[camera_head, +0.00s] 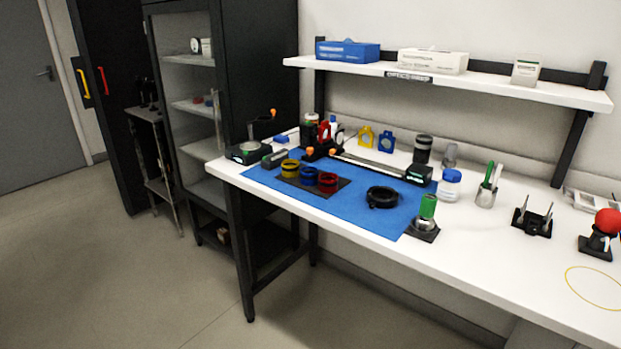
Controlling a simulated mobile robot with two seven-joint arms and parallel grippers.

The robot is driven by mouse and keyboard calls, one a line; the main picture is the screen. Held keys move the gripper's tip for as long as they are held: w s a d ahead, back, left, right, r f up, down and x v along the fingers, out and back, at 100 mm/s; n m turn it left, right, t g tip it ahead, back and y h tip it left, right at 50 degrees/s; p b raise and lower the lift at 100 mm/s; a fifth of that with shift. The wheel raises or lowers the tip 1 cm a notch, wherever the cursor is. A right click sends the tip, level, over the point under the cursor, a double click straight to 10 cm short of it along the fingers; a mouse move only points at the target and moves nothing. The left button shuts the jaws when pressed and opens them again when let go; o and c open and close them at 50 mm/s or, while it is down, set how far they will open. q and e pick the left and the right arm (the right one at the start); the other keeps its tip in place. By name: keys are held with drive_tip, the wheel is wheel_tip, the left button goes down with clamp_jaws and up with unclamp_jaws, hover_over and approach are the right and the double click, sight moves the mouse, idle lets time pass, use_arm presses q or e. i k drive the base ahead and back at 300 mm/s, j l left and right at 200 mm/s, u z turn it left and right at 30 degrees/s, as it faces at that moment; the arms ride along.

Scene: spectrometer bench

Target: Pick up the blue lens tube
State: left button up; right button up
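A short blue ring-like tube (308,175), which looks like the blue lens tube, stands between a yellow one (290,167) and a red one (327,182). All three sit on a thin black holder (312,190) at the left of the blue mat (347,211) on the white bench. The blue tube's lower part is partly hidden by the holder or its shadow; I cannot tell which. Neither of my grippers is in view.
A long rail device (370,166) lies behind. A blue-lidded jar (450,190) and a pen cup (486,196) stand right. The floor before the bench is clear.

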sight(309, 179)
drive_tip(key=i+j, duration=0.55)
drive_tip(key=i, duration=0.2)
